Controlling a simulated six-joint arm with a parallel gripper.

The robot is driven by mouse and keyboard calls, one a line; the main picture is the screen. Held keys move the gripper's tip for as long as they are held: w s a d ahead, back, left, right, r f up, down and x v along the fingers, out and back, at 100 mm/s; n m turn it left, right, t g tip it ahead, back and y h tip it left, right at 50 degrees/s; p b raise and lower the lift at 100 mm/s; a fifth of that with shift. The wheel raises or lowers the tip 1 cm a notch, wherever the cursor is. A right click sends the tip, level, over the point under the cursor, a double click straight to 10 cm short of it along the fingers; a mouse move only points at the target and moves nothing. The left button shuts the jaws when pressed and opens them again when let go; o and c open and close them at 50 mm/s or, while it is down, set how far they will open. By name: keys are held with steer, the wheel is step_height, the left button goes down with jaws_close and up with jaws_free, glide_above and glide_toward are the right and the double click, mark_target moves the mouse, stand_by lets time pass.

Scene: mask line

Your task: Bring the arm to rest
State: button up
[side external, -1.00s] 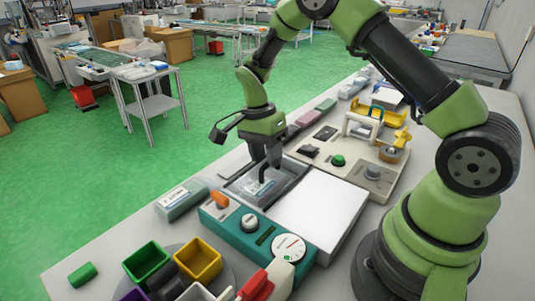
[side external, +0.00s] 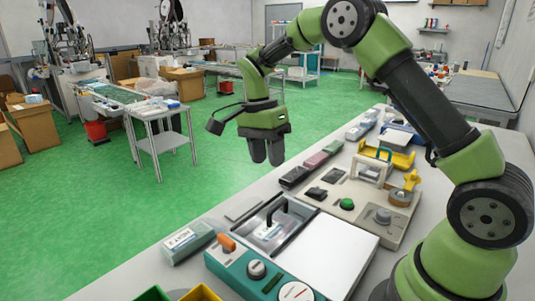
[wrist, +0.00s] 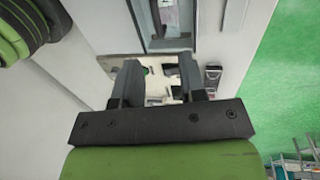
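My gripper (side external: 266,162) hangs in the air, fingers pointing down, above and behind a grey metal tray with a black arched handle (side external: 277,212). The fingers are clear of the handle and the tray. In the wrist view the two fingers of my gripper (wrist: 159,75) stand apart with nothing between them. My arm reaches over from the right, raised and bent.
A teal panel (side external: 236,277) with knobs and an orange switch lies in front of the tray, and a white plate (side external: 325,252) to its right. A beige fixture board (side external: 360,222) carries a green button. A grey-green case (side external: 188,243) lies at left.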

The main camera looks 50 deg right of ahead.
steer(key=s+a+r+n+t, duration=0.45)
steer(key=s+r+n, duration=0.35)
steer(key=r, duration=0.4)
steer(key=s+a+n+t+y, duration=0.2)
steer(key=s+n+t, duration=0.3)
steer(key=s, duration=0.7)
steer(key=shift+s+a+r+n, duration=0.15)
steer(key=shift+s+r+n, duration=0.1)
steer(key=shift+r+n, duration=0.2)
